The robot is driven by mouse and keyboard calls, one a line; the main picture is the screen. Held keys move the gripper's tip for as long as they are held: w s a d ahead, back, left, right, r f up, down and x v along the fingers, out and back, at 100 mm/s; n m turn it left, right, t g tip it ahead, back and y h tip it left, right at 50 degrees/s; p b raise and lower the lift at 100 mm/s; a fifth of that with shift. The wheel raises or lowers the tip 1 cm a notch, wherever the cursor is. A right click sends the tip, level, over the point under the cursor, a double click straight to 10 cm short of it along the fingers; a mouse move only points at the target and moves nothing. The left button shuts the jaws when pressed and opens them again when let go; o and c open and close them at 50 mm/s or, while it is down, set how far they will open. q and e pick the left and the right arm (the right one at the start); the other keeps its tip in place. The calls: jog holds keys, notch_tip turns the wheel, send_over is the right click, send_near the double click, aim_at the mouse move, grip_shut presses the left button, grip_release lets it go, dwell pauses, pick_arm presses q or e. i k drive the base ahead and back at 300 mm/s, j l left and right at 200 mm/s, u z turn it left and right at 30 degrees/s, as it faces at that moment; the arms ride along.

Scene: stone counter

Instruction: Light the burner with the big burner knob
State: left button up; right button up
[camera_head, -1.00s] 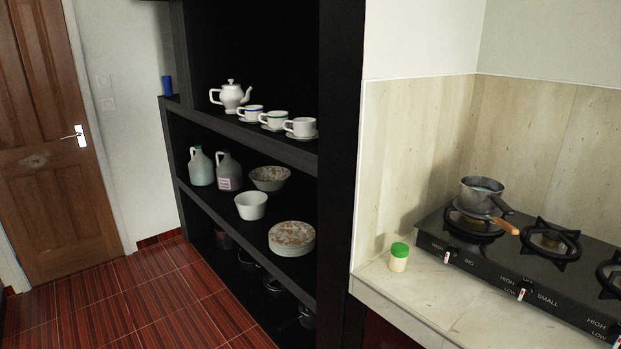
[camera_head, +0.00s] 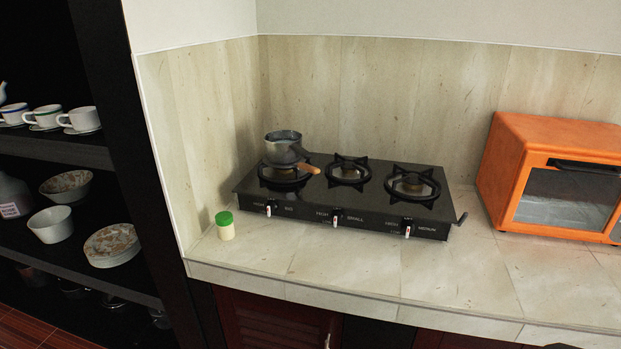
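A black three-burner gas stove (camera_head: 345,217) stands on the stone counter. The big burner knob (camera_head: 269,208) is the white-and-red one at the left of its front panel, beside the label BIG. The left burner (camera_head: 271,180) carries a grey saucepan (camera_head: 283,149) with a wooden handle pointing right. No flame shows on any burner. The middle knob (camera_head: 335,219) has the label SMALL, and the right knob (camera_head: 407,228) sits farther right.
A small jar with a green lid (camera_head: 225,225) stands left of the stove. An orange oven (camera_head: 508,172) stands to the right. The counter front (camera_head: 350,267) is clear. A dark shelf (camera_head: 90,153) with cups and bowls is at the left.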

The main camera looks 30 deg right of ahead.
aim_at(270, 208)
jog(key=z, duration=1.15)
jog(key=l+u, duration=0.35)
jog(key=l, duration=0.35)
